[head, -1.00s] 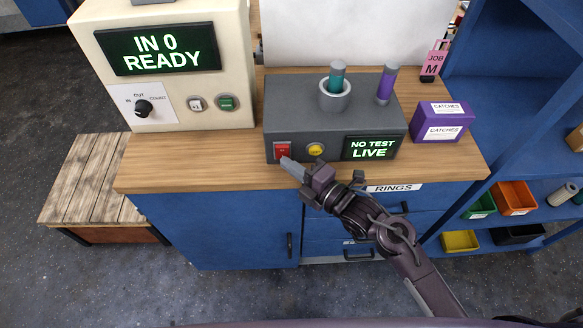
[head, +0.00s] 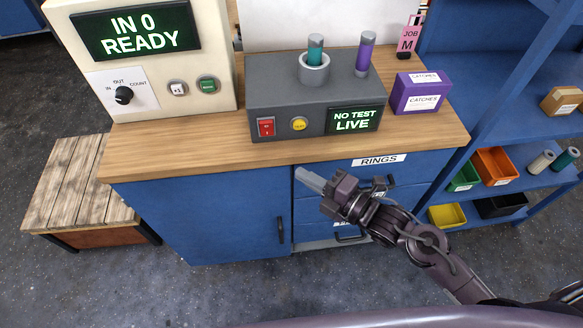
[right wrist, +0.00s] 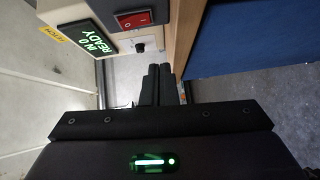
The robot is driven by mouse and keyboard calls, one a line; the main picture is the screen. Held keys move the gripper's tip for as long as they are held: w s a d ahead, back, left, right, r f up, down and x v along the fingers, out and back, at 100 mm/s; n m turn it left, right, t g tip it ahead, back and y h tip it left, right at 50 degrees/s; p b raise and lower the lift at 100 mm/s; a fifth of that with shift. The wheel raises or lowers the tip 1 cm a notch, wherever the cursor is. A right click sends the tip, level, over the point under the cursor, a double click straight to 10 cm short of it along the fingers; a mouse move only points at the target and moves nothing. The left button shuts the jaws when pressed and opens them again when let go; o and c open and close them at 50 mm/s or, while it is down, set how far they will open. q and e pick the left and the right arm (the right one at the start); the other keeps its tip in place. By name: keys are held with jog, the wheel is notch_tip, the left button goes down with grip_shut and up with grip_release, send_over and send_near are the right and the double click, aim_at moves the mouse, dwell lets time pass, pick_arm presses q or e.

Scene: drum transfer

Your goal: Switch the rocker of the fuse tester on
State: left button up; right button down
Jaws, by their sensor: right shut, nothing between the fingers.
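The fuse tester is a dark grey box (head: 277,97) on the wooden bench top. Its red rocker (head: 266,127) is at the left of its front face, beside a yellow button (head: 298,124) and a display (head: 353,119) reading "NO TEST LIVE". The rocker also shows in the right wrist view (right wrist: 133,19). A teal fuse (head: 315,48) stands in the round holder on top and a purple one (head: 365,53) stands at its right. My right gripper (head: 308,180) is shut and empty, in front of the bench edge, below and apart from the rocker. My left gripper is not in view.
A cream machine (head: 150,90) with an "IN 0 READY" display stands left of the tester. A purple catches box (head: 422,92) sits to its right. Blue drawers labelled RINGS (head: 380,160) are below the bench edge. Blue shelves (head: 520,130) with bins stand at the right.

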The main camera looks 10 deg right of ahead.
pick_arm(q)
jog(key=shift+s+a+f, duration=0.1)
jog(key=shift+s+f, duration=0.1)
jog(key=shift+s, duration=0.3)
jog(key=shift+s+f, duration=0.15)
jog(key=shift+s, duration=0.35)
pick_arm(e)
jog(key=shift+v, duration=1)
jog(key=shift+f, duration=0.1)
